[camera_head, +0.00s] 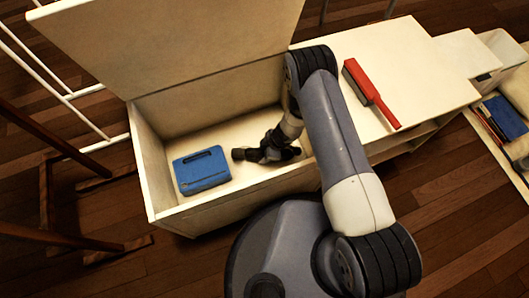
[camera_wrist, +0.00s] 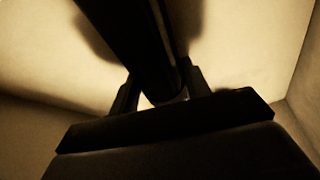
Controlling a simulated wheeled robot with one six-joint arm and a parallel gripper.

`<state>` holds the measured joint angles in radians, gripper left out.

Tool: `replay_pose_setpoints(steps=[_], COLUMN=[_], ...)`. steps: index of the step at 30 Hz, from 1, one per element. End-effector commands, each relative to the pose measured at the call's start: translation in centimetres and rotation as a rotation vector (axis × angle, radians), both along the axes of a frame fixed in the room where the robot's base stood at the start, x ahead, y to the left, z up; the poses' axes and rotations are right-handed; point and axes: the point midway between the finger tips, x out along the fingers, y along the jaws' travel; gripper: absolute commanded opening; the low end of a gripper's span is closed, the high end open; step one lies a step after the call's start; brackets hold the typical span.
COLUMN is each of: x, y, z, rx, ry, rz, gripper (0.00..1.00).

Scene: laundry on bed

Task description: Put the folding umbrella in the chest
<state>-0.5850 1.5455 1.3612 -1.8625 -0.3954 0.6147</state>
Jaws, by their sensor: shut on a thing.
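The open chest (camera_head: 146,158) is a cream box with its lid (camera_head: 170,45) raised at the back. My gripper (camera_head: 270,148) is down inside the chest, in its right part. It is shut on the folding umbrella (camera_head: 240,154), a dark, narrow roll whose left end sticks out past the fingers. In the wrist view the umbrella (camera_wrist: 130,40) runs between the two fingers (camera_wrist: 163,90) toward the top of the picture. The chest's pale inside surfaces surround it. Whether the umbrella touches the chest floor I cannot tell.
A blue case (camera_head: 201,170) lies in the left part of the chest. A red brush (camera_head: 370,92) lies on the cream cabinet top (camera_head: 415,60) to the right. Blue and dark items (camera_head: 503,118) sit in an open compartment at far right.

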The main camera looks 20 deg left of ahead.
Motion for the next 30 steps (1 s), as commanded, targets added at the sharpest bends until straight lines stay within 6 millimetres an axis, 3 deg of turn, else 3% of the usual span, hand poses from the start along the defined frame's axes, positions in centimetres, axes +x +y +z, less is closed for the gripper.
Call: replay_pose_setpoints(steps=[2,3,10,20,30], x=[0.0,0.0,0.0,0.0,0.7], y=[0.0,0.0,0.0,0.0,-2.0], z=[-0.4,-0.3,-0.3,0.2,5.4], rx=[0.0,0.0,0.0,0.0,0.0], ry=[0.0,0.0,0.0,0.0,0.001], rz=[0.0,0.0,0.0,0.0,-0.003], gripper=[0.09,0.47,0.66,0.67,0.67])
